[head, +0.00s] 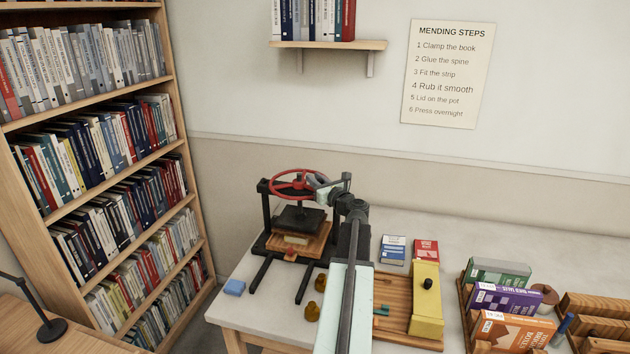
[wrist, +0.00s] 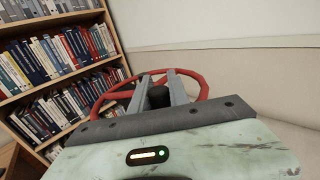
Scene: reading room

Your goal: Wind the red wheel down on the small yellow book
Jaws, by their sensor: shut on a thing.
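The red wheel (head: 290,172) sits on top of a black book press at the back left of the table. It also shows in the wrist view (wrist: 200,82), beyond my fingers. My gripper (head: 318,183) is at the wheel's right side. In the wrist view its two fingers (wrist: 163,85) are shut on a dark, upright knob (wrist: 158,97) of the wheel. Under the wheel, the black plate (head: 298,217) hangs over the small yellow book (head: 297,239), which lies on the press's wooden board (head: 318,243). I cannot tell whether plate and book touch.
A tall yellow block (head: 425,295) stands on a wooden board to the right of my arm. Blue (head: 393,249) and red books lie behind it. Racked books (head: 505,300) are at the right.

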